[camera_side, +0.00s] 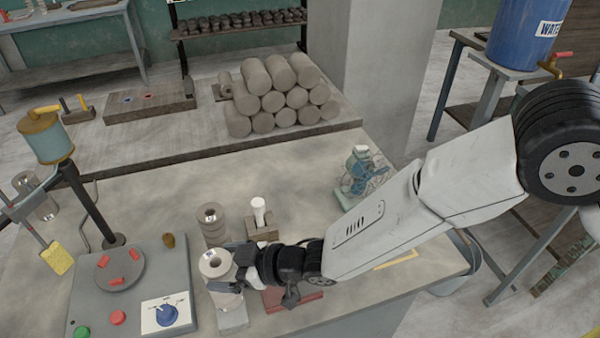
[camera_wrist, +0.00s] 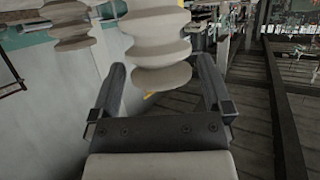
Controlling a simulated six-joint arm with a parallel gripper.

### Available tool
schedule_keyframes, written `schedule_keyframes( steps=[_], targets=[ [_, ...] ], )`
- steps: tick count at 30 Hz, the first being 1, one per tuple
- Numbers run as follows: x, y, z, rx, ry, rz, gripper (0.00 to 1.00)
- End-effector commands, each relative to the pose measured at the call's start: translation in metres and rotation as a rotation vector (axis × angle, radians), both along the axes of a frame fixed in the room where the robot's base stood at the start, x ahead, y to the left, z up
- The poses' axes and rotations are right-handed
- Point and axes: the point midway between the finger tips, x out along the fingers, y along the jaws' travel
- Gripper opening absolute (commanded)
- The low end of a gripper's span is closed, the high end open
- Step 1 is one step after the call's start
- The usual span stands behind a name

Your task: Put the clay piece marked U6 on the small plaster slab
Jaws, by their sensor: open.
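A pale, ridged clay piece (camera_side: 215,264) with a hole in its top stands upright at the front of the bench. In the wrist view the ridged clay piece (camera_wrist: 158,45) rises between my two fingers. My gripper (camera_side: 230,270) reaches it from the right, with its jaws open on either side; I cannot tell if a finger touches it. A second, similar clay piece (camera_side: 211,222) stands just behind; a similar piece (camera_wrist: 58,22) shows at upper left in the wrist view. No U6 mark is readable. A whitish block (camera_side: 233,319), possibly the plaster slab, lies below the front piece.
A grey machine (camera_side: 135,290) with a turntable (camera_side: 117,268) and knobs stands left of the pieces. A wooden block (camera_side: 262,228) with a white-topped peg is behind my gripper. A red item (camera_side: 297,298) lies partly under my arm. The bench middle (camera_side: 280,170) is clear.

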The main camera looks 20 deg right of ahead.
Motion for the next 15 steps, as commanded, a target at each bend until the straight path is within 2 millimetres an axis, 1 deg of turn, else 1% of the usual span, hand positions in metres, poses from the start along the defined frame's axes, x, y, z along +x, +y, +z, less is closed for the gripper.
schedule_keyframes(
  steps=[15],
  targets=[
    [-0.027, -0.047, 0.023, 0.0, -0.001, -0.002, 1.0]
  ],
)
